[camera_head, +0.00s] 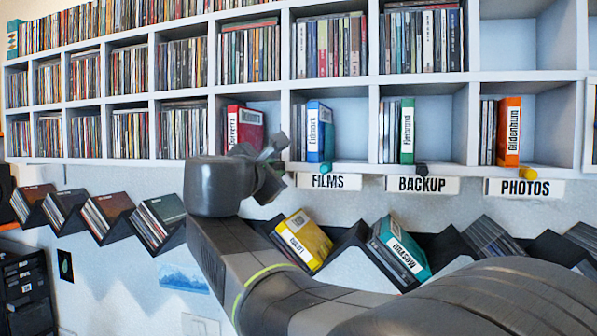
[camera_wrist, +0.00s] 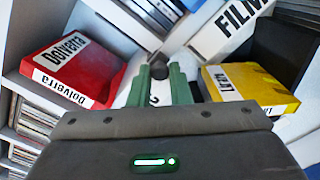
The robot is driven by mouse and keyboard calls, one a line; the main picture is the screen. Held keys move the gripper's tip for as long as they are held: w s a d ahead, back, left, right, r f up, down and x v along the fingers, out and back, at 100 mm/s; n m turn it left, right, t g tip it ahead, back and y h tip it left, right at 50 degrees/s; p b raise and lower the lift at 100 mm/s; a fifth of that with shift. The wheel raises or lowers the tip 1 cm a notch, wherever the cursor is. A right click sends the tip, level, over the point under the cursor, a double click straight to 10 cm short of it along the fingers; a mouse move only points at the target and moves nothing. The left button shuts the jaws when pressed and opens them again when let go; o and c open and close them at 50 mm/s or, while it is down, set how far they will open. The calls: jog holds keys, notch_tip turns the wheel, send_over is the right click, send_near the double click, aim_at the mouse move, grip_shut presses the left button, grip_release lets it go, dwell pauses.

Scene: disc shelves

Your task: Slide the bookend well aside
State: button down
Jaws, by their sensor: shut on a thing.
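My gripper (camera_head: 272,155) is at the front edge of the shelf, at the compartment with the tilted red case (camera_head: 246,128). In the wrist view its green fingers (camera_wrist: 160,76) are closed around a dark round knob (camera_wrist: 152,70), which looks like the bookend's handle. The rest of the bookend is hidden or cannot be made out. The red case also shows in the wrist view (camera_wrist: 80,68), left of the fingers and leaning. A yellow case (camera_wrist: 250,88) shows right of the fingers.
The compartments over the FILMS (camera_head: 328,182), BACKUP (camera_head: 422,185) and PHOTOS (camera_head: 524,187) labels hold a blue case (camera_head: 313,135), a green case (camera_head: 407,132) and an orange case (camera_head: 508,132). Colored knobs stick out at their front edges. Slanted dark racks below hold the yellow case (camera_head: 301,238) and a teal case (camera_head: 402,250).

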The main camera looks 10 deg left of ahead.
jog(key=c, duration=1.3)
grip_release()
jog(key=shift+c, duration=0.2)
jog(key=s+a+b, duration=0.2)
jog(key=s+b, duration=0.1)
jog(key=s, duration=1)
jog(key=shift+s, duration=0.35)
jog(key=shift+w, duration=0.15)
jog(key=w+d+p, duration=0.2)
jog(key=w+p, duration=0.1)
jog(key=w, duration=1)
jog(key=shift+a, duration=0.1)
